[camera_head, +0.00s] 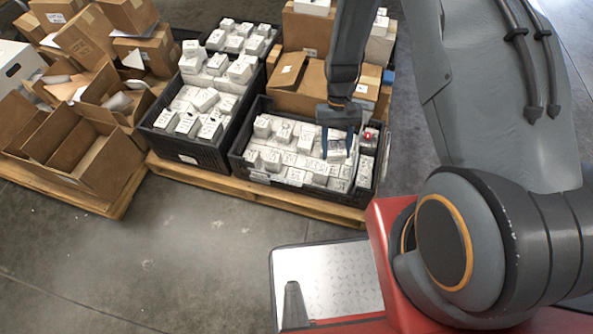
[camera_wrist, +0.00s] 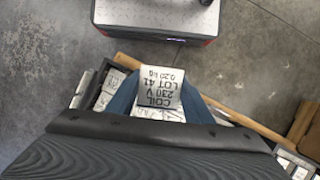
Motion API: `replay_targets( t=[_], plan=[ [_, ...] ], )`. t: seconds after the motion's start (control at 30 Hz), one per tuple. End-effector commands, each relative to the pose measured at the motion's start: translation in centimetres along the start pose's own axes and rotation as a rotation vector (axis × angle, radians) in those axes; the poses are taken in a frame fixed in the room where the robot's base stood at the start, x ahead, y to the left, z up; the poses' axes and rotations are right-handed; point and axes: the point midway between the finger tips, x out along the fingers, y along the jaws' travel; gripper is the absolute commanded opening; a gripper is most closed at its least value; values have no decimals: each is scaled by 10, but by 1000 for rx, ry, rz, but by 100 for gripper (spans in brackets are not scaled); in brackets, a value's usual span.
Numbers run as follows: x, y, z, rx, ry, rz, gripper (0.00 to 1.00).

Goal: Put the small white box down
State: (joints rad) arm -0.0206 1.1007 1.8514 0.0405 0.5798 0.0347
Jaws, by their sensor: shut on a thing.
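A small white box (camera_wrist: 160,90), printed "COIL 230 V LOT 41 0.20 kg", is between the blue fingers of my gripper (camera_wrist: 156,98) in the wrist view. The fingers are shut on its sides. In the head view my gripper (camera_head: 337,143) is over the right part of the front black crate (camera_head: 236,153). The crate holds several similar white boxes (camera_head: 290,158). The held box is hard to pick out there, and I cannot tell whether it touches the boxes below.
A second black crate (camera_head: 180,149) of white boxes stands to the left on the same wooden pallet (camera_head: 225,178). Open cardboard boxes (camera_head: 75,150) fill a pallet at the far left. A cardboard box (camera_head: 300,78) stands behind the front crate. The concrete floor (camera_head: 150,250) in front is clear.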

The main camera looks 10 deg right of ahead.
Motion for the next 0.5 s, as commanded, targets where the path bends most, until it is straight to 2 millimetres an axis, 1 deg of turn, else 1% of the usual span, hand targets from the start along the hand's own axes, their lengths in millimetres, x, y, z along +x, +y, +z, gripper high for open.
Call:
replay_targets(
  t=[0.03, 0.5],
  plan=[
    [13, -6, -15, 12, 3, -4, 15],
    [65, -50, -87, 141, 8, -51, 15]
  ],
)
